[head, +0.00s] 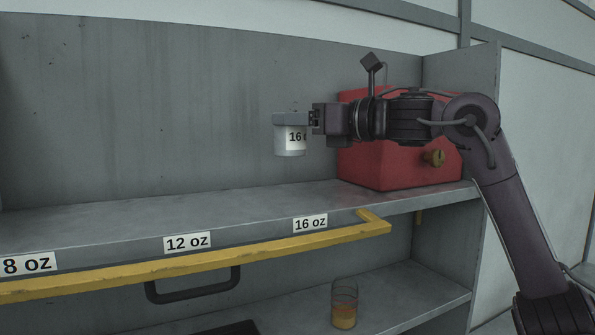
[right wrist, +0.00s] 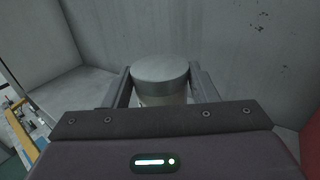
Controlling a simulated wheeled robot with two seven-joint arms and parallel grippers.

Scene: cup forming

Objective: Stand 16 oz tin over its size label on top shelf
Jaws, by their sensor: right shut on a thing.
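The 16 oz tin (head: 289,143) is a pale grey cylinder with a white label reading "16". My right gripper (head: 292,119) is shut on it near its top and holds it upright in the air above the top shelf (head: 230,208). In the right wrist view the tin (right wrist: 160,72) stands between the two fingers (right wrist: 160,90). The "16 oz" label (head: 310,223) is on the shelf's front edge, lower and a little to the right of the tin in the head view. My left gripper is not in view.
A red box (head: 385,165) with a brass knob stands at the right end of the top shelf, behind my right arm. A yellow rail (head: 200,262) runs along the front. Labels "12 oz" (head: 187,242) and "8 oz" (head: 27,264) are further left. A glass (head: 344,303) stands below.

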